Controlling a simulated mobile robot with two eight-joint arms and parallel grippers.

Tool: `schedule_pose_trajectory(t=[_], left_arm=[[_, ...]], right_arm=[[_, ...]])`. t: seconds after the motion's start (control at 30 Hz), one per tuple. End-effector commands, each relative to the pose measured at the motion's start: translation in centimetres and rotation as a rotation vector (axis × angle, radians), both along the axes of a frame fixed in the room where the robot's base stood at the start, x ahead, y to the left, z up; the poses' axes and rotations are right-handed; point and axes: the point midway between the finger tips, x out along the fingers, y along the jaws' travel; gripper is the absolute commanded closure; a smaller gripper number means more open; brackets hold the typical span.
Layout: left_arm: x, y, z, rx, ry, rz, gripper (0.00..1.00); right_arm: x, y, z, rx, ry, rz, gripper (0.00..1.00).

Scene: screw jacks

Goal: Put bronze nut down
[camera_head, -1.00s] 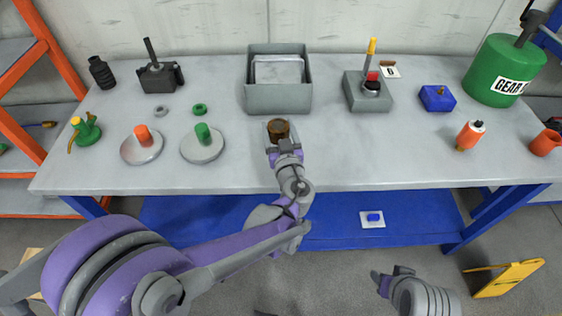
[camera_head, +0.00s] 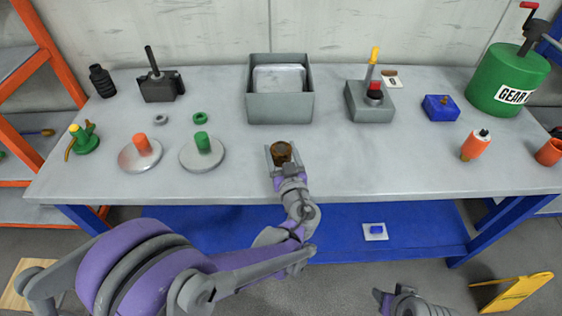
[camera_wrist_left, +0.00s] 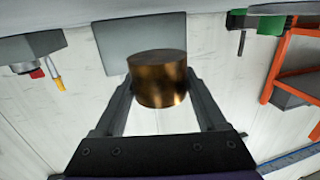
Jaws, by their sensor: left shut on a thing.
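The bronze nut (camera_head: 281,153) is a short brown-gold cylinder with a dark top, near the front middle of the workbench in the head view. My left gripper (camera_head: 282,164) is shut on it. In the left wrist view the nut (camera_wrist_left: 158,80) sits between the two fingertips, touched on both sides. Whether its underside touches the bench is hidden. My right gripper (camera_head: 386,301) shows only partly, low in front of the bench, and its jaws are unclear.
Behind the nut stands a grey bin (camera_head: 254,103). To the left are two round plates with an orange post (camera_head: 141,143) and a green post (camera_head: 203,143). To the right is a grey box with a red button (camera_head: 374,91). The bench (camera_head: 350,160) right of the nut is clear.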

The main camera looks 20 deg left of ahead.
Motion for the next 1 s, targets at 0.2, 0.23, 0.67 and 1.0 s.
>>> schedule_pose_trajectory(t=[0.2, 0.23, 0.67, 1.0], left_arm=[[0.0, 0.0, -3.3, 0.001, 0.0, 0.0, 1.0], [0.0, 0.0, -3.5, 0.001, 0.0, 0.0, 1.0], [0.0, 0.0, -4.2, 0.001, 0.0, 0.0, 1.0], [0.0, 0.0, -4.3, 0.0, 0.0, 0.0, 0.0]], right_arm=[[-0.1, 0.0, -0.7, 0.0, 0.002, 0.0, 0.5], [-0.1, 0.0, -0.7, 0.0, 0.002, 0.0, 0.5], [-0.1, 0.0, -1.0, 0.0, 0.003, 0.0, 0.5], [-0.1, 0.0, -1.0, 0.0, 0.003, 0.0, 0.5]])
